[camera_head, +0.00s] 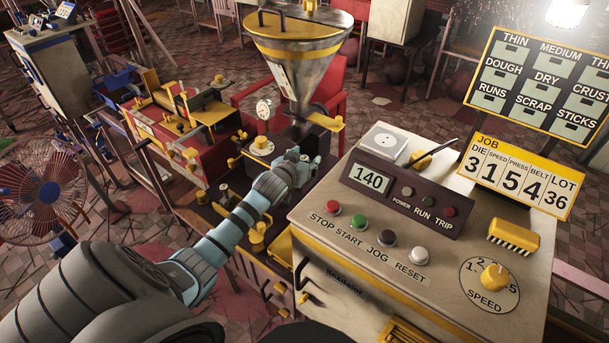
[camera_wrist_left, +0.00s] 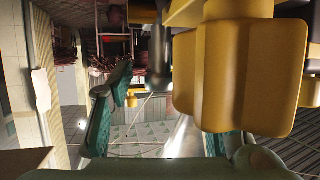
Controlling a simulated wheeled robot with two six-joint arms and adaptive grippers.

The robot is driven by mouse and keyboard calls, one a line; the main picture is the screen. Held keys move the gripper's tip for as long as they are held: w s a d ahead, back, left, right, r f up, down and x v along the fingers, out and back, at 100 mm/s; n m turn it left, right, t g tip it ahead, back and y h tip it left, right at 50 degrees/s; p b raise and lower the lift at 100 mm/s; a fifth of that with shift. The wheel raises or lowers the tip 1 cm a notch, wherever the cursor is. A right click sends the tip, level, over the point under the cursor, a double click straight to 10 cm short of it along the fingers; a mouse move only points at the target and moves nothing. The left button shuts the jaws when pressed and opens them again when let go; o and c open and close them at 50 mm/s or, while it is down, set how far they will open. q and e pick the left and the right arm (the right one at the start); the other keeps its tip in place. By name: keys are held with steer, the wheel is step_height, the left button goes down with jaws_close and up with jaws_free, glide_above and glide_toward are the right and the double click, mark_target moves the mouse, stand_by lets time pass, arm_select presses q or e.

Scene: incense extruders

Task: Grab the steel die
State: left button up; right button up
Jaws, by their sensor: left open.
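My left arm comes in from the lower left in the head view. Its gripper (camera_head: 303,160) is beside the left edge of the control console, below the steel hopper (camera_head: 300,65). In the left wrist view the teal fingers of the open gripper (camera_wrist_left: 165,125) are spread apart, with no object clearly held between them. A large yellow lobed knob (camera_wrist_left: 240,70) fills the upper right of that view, very close to the camera. A dark grey metal rod-like part (camera_wrist_left: 160,62) shows left of the knob. I cannot pick out the steel die for certain in either view. My right gripper is not in view.
The cream control console (camera_head: 330,205) with buttons, a display reading 140 and a speed dial (camera_head: 490,280) stands right of my arm. A job sign (camera_head: 515,175) stands behind it. A red machine (camera_head: 180,130) and a fan (camera_head: 42,190) are on the left.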

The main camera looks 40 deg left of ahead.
arm_select(q)
steer(key=shift+r, duration=0.1)
jaws_close()
steer(key=shift+r, duration=0.1)
stand_by(0.3)
